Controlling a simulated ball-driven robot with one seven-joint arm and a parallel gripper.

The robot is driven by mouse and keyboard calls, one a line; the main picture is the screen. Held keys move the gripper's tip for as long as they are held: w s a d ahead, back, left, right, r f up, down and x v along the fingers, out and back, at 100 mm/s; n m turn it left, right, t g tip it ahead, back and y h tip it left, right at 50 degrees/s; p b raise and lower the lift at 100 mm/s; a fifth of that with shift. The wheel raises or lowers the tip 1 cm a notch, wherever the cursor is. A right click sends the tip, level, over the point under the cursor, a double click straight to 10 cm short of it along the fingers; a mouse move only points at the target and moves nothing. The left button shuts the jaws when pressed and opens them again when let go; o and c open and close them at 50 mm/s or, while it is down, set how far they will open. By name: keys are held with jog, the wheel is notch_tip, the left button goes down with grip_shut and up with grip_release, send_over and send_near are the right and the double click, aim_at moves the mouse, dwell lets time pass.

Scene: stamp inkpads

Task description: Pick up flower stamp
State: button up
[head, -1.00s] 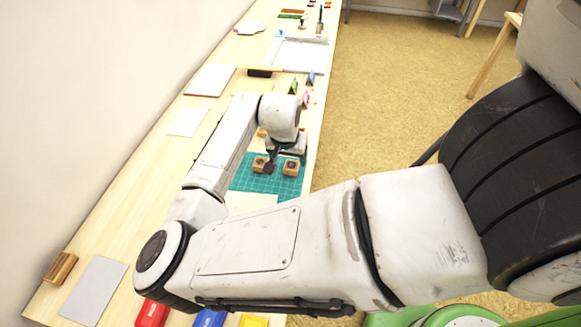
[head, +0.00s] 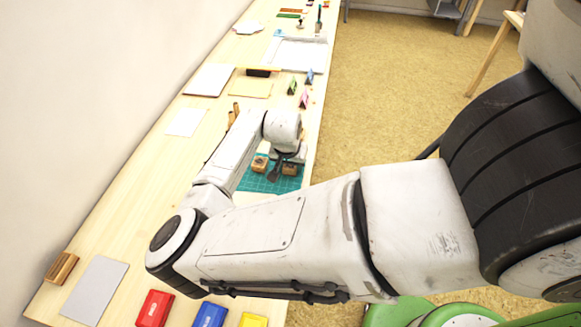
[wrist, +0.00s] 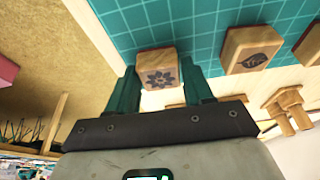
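The flower stamp is a small wooden block with a dark flower on its face (wrist: 158,74). In the wrist view it lies between the fingertips of my gripper (wrist: 160,80), close to both fingers. My gripper is open; whether either finger touches the block is hard to tell. In the head view my gripper (head: 281,168) is above the green cutting mat (head: 262,184), by the likely flower stamp (head: 290,169), partly covered by my arm.
A wooden leaf stamp (wrist: 252,50) sits on the mat to the right in the wrist view, with another wooden block (wrist: 309,46) beyond it. Wooden pieces (wrist: 288,107) lie farther right. Red (head: 154,308), blue (head: 209,315) and yellow (head: 253,320) boxes stand near the front.

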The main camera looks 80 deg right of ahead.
jog(key=c, duration=0.6)
jog(key=shift+r, duration=0.1)
jog(key=shift+c, duration=0.2)
jog(key=shift+r, duration=0.2)
notch_tip(320, 180, up, 2)
jog(key=shift+r, duration=0.1)
jog(key=s+a+r+b, duration=0.1)
jog(key=s+a+r, duration=0.8)
jog(key=a+r, duration=0.1)
jog(key=shift+s+r, duration=0.15)
jog(key=shift+s, duration=0.2)
